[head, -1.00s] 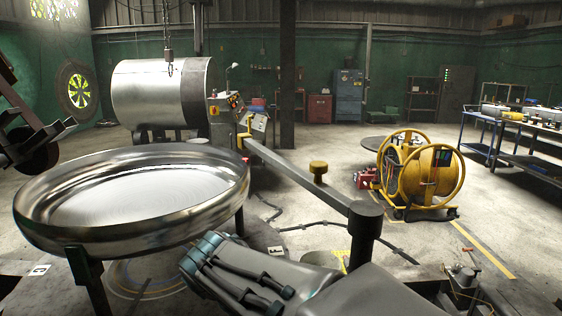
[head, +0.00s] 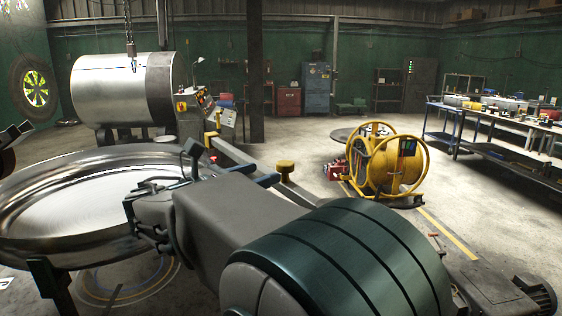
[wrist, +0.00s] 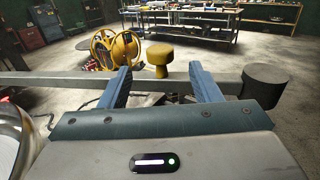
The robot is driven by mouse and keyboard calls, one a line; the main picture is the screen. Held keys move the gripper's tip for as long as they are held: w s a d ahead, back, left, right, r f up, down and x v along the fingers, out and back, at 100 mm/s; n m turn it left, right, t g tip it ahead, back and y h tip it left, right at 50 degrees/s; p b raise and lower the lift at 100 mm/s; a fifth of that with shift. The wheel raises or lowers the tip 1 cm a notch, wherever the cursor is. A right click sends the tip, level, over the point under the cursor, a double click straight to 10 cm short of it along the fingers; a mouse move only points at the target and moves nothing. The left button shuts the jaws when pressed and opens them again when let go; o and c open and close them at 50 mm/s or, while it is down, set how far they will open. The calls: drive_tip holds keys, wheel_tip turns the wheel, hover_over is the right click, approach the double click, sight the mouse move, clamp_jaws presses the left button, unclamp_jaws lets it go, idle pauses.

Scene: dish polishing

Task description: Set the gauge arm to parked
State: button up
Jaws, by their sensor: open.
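The gauge arm (head: 239,156) is a long grey bar reaching across beside the large polished dish (head: 60,240). A yellow mushroom-shaped knob (head: 285,166) stands on the bar. In the wrist view the knob (wrist: 158,54) is centred just beyond my fingertips, and the bar (wrist: 60,84) runs crosswise to a dark round post (wrist: 263,84) at right. My gripper (wrist: 160,69) is open, with one blue finger on each side of the knob in the picture and nothing between them. In the head view my gripper (head: 232,164) is near the bar, and my arm hides the post.
A steel drum (head: 120,90) and control box (head: 200,108) stand behind the dish. A yellow cable reel (head: 385,162) stands on the floor at right, with a blue workbench (head: 500,130) beyond. Open floor lies between the bar and the reel.

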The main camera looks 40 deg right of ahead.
sight(291, 163)
drive_tip(key=d, duration=0.3)
drive_tip(key=d+p, duration=0.1)
drive_tip(key=d, duration=0.2)
drive_tip(key=w+d, duration=0.1)
drive_tip(key=d, duration=0.3)
